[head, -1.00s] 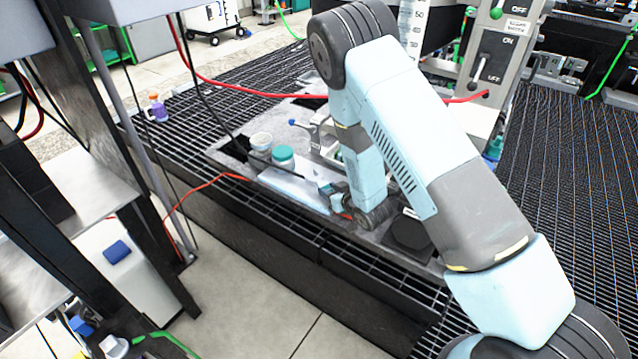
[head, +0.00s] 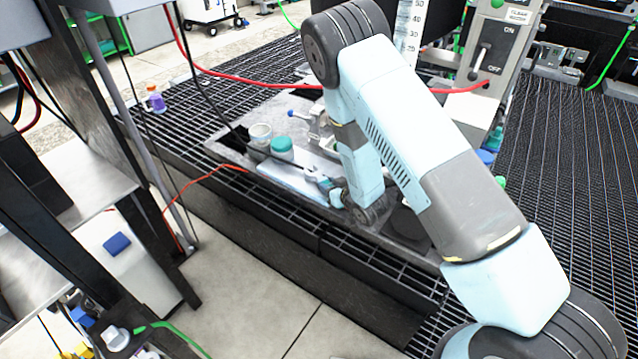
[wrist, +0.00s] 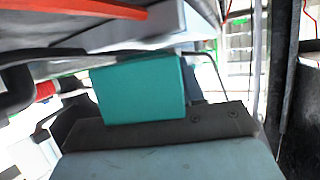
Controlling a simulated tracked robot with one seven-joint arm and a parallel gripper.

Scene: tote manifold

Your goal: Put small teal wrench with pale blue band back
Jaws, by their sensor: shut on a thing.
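My gripper (head: 324,186) is low over the grey work surface, at the front of my arm, close to the pale blue tray. It is shut on the small teal wrench, of which a flat, plain teal piece (wrist: 140,90) fills the middle of the wrist view. The pale blue band does not show clearly. In the head view the wrench is too small and hidden by the gripper and arm to make out.
A teal-lidded jar (head: 281,146) and a white cup (head: 260,134) stand beside the pale blue tray (head: 290,181). A black cable hangs across this area. A red hose (head: 270,83) runs behind my arm. A lever panel (head: 490,60) stands at the back right.

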